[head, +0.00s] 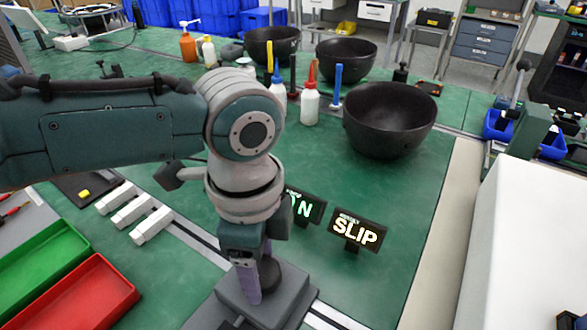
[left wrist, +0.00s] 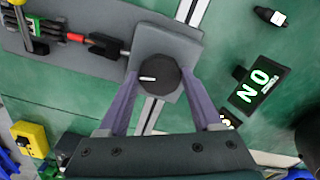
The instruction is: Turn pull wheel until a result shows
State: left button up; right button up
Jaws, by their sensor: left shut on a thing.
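The pull wheel (left wrist: 160,77) is a dark round knob with a white mark, on a grey block (left wrist: 172,45). In the left wrist view its mark points left. My left gripper (left wrist: 158,84) is shut on the wheel, one purple finger on each side. In the head view the gripper (head: 256,280) points down over the block, and the wheel is partly hidden behind a finger. My right gripper is out of view.
Black bowls (head: 390,120) and white bottles (head: 310,104) stand farther back on the green table. White blocks (head: 132,209), a green tray (head: 42,262) and a red tray (head: 82,296) lie at left. Green tabletop right of the signs is clear.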

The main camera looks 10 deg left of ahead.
aim_at(261, 272)
pick_arm(q)
jog(key=shift+m, duration=0.5)
jog(key=o, duration=1.4)
jog(key=shift+c, duration=0.2)
jog(key=shift+r, duration=0.1)
notch_tip(261, 272, up, 10)
jog(key=p, duration=0.2)
jog(key=shift+d, duration=0.1)
